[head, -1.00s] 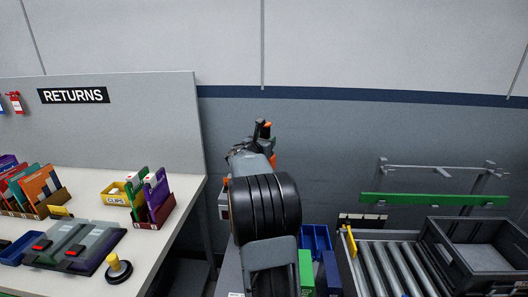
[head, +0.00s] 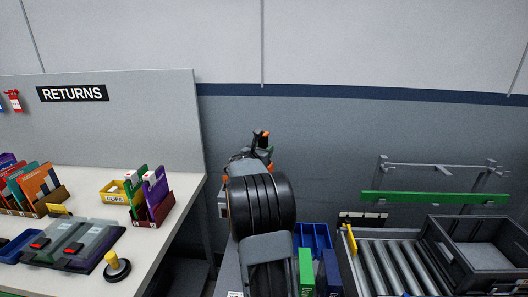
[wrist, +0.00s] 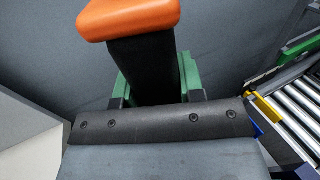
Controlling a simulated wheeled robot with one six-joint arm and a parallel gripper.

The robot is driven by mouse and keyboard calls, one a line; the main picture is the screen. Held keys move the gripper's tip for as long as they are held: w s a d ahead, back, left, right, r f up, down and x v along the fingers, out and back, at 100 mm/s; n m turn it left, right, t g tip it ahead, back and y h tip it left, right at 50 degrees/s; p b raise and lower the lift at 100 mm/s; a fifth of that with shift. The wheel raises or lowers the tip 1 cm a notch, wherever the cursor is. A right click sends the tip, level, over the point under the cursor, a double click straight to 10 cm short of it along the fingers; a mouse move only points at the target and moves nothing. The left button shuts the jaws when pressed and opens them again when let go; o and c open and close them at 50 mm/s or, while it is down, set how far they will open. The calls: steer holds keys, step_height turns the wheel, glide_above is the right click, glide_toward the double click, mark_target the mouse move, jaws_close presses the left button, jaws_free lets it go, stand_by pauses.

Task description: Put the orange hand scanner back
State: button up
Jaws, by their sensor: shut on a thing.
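The orange hand scanner (wrist: 130,18) is in my gripper (wrist: 155,82). In the wrist view its orange end is at the top and its black handle (wrist: 140,70) runs down between the green-sided fingers, which are shut on it. In the head view, only small dark and orange parts of the scanner (head: 262,138) show above my arm. My arm hides most of it and the fingers there. It is held up in the air in front of the grey wall. I cannot make out a holder for it.
At left, a white table (head: 85,189) carries a yellow clips bin (head: 115,197), folders, a dark tray with grey devices and a yellow-topped stamp (head: 117,267). At right are a roller conveyor (head: 385,268), a dark crate (head: 445,262), a green rail (head: 435,198) and a blue bin (head: 312,238).

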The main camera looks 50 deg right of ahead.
steer(key=shift+f, duration=0.25)
steer(key=o, duration=1.1)
